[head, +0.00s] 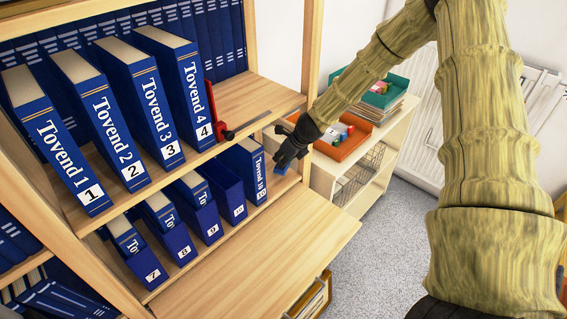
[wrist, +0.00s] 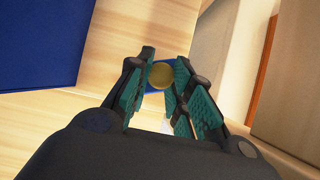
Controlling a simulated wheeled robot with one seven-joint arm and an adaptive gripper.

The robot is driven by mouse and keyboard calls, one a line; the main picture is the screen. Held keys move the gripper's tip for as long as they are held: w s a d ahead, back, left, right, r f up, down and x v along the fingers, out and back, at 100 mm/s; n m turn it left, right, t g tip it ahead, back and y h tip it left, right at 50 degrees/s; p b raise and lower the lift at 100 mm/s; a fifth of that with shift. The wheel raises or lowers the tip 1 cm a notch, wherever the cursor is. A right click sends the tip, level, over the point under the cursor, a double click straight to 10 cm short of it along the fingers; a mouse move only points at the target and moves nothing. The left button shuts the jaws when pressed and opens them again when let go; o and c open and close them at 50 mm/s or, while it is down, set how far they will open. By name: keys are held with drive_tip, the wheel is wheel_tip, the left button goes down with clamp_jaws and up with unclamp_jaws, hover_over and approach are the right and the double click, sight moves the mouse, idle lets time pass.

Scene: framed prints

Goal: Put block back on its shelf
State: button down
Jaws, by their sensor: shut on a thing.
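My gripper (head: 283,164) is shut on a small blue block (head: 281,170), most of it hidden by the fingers. In the wrist view, the block (wrist: 162,75) shows a round yellow face between the teal finger pads of my gripper (wrist: 160,82). The gripper is at the right end of the lower shelf (head: 273,182), just right of the last blue volume (head: 252,171). I cannot tell whether the block touches the shelf wood.
Large volumes (head: 120,115) stand on the upper shelf beside a red bookend (head: 209,110). Several volumes lean along the lower shelf. A wooden ledge (head: 260,255) juts out below. A low cabinet with an orange tray (head: 345,148) and a green tray (head: 385,98) stands to the right.

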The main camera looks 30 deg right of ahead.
drive_tip(key=shift+f+p, duration=0.35)
drive_tip(key=shift+f, duration=1.15)
drive_tip(key=shift+f, duration=0.1)
drive_tip(key=c, duration=1.3)
unclamp_jaws()
drive_tip(key=shift+r, duration=0.2)
drive_tip(key=shift+b+v, duration=0.6)
drive_tip(key=shift+v, duration=5.35)
